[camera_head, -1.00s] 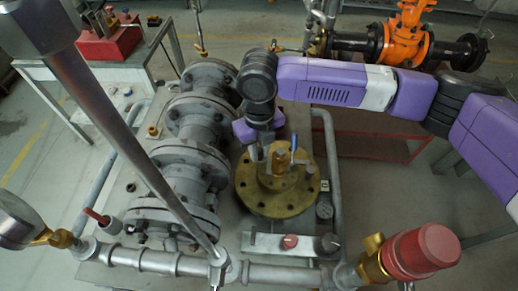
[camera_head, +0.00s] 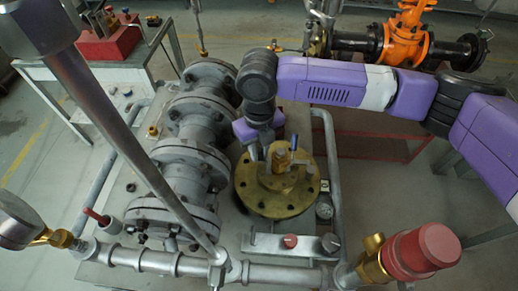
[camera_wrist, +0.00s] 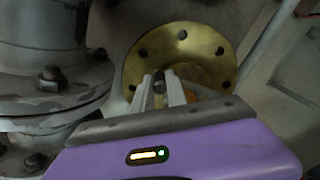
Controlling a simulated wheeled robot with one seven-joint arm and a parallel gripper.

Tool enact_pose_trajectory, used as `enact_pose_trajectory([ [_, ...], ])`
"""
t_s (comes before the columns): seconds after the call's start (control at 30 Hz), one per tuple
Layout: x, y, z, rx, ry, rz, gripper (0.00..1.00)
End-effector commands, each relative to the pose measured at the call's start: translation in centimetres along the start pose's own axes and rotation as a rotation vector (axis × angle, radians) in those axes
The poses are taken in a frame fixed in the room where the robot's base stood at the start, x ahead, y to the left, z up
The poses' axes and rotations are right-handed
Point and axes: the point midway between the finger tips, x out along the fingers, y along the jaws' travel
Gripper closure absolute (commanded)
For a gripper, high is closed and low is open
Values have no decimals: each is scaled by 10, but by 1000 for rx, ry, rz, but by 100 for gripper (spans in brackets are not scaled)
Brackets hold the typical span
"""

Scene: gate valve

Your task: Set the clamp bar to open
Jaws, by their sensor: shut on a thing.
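My gripper (camera_head: 280,160) points down at the middle of the round brass flange (camera_head: 254,198). In the wrist view the two pale fingers (camera_wrist: 160,92) are close together, shut on a small dark-ended piece (camera_wrist: 160,85), which I take to be the clamp bar. The brass flange (camera_wrist: 205,60) with its bolt holes lies behind them. In the head view a brass centre fitting (camera_head: 281,160) shows between the fingers. The rest of the bar is hidden by the fingers and the purple wrist, so I cannot tell its angle.
Grey flanged pipes (camera_head: 195,120) stand just left of the brass flange. A red-capped valve (camera_head: 422,252) stands at front right. A slanted pole (camera_head: 120,130) crosses the left.

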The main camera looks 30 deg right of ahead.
Motion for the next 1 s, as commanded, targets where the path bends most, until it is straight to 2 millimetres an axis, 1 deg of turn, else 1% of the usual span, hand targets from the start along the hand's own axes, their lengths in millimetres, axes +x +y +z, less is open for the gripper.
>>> enact_pose_trajectory([
  [0.27, -1, -4, 5, 38, -2, 2, 100],
  [0.47, -1, -15, 15, 142, -1, 4, 100],
  [0.7, -2, -40, 31, 350, -3, 5, 100],
  [1.0, -2, -78, 43, 629, -2, 4, 100],
])
